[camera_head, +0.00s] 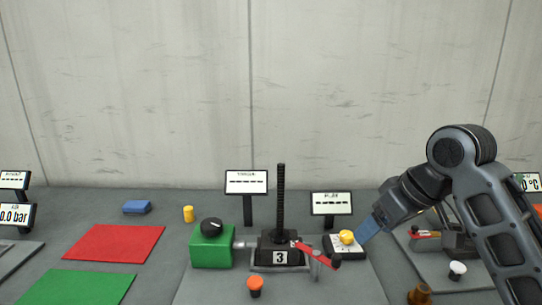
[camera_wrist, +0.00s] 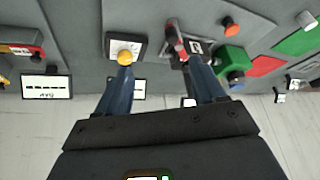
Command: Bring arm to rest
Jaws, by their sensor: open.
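My gripper (camera_head: 366,230) is above the bench on the right in the head view, with nothing seen between its blue fingers. In the wrist view my gripper (camera_wrist: 163,80) shows two spread fingers. The left finger tip is close to a yellow knob (camera_wrist: 125,57); I cannot tell if they touch. The yellow knob (camera_head: 346,237) sits on a white dial plate (camera_head: 335,250). A black screw jack (camera_head: 280,215) marked 3 stands upright left of my gripper, with a red lever (camera_head: 316,256) pointing right. The red lever (camera_wrist: 175,38) also shows in the wrist view.
A green box (camera_head: 211,250) with a black knob stands left of the jack. An orange button (camera_head: 255,284) is in front. Two display signs (camera_head: 246,182) (camera_head: 331,203) stand behind. Red (camera_head: 115,243) and green mats lie left. Another station is partly hidden behind my arm.

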